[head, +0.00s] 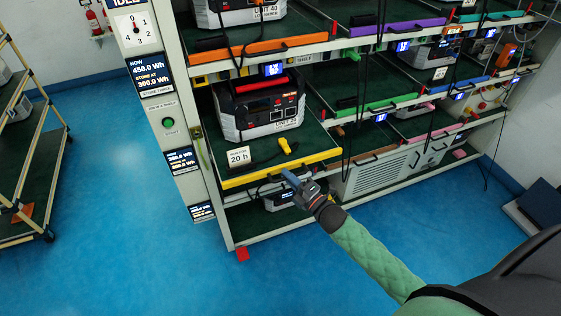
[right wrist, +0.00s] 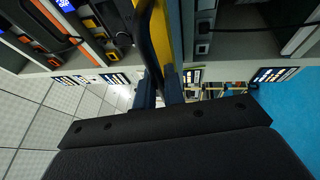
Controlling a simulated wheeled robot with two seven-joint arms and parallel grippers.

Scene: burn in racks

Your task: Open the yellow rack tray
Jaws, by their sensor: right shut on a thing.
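The yellow rack tray (head: 240,180) is on the left of the rack, with a bright yellow front edge and a dark handle along it. On its green bed stand a grey and black power unit with a red top (head: 258,105), a card reading 20 h (head: 239,156) and a yellow connector (head: 287,146). My right gripper (head: 290,178) is at the tray's front. In the right wrist view its blue fingers (right wrist: 160,92) are shut on the dark handle (right wrist: 154,45), beside the yellow edge (right wrist: 166,55). My left gripper is not in view.
Trays with orange (head: 250,50), green (head: 391,103) and purple (head: 400,27) edges are above and beside. Black cables hang in front of the rack. A wheeled cart (head: 47,150) stands at left. The blue floor (head: 130,240) before the rack is mostly clear.

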